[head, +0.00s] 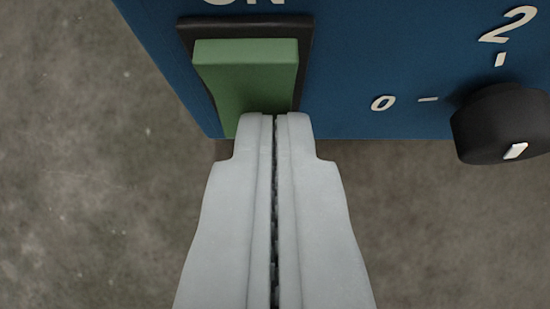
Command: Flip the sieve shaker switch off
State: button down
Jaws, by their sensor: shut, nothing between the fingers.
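The sieve shaker's blue front panel (345,60) fills the upper part of the view. A green rocker switch (245,72) sits in a black frame on it, below white lettering that is cut off at the top edge and appears to read "ON". The switch's upper part is in plain sight. My gripper (274,118) is shut and empty. Its fingertips overlap the lower end of the switch in the picture and hide part of it. I cannot tell whether they touch it.
A black knob (503,123) with a white mark juts out at the right, beside the printed "0" and "2". Grey, speckled floor (90,170) shows to the left and below the panel. Nothing else stands close to the fingers.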

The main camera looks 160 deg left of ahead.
jog(key=shift+r, duration=0.1)
dwell(0.3)
jog(key=shift+r, duration=0.65)
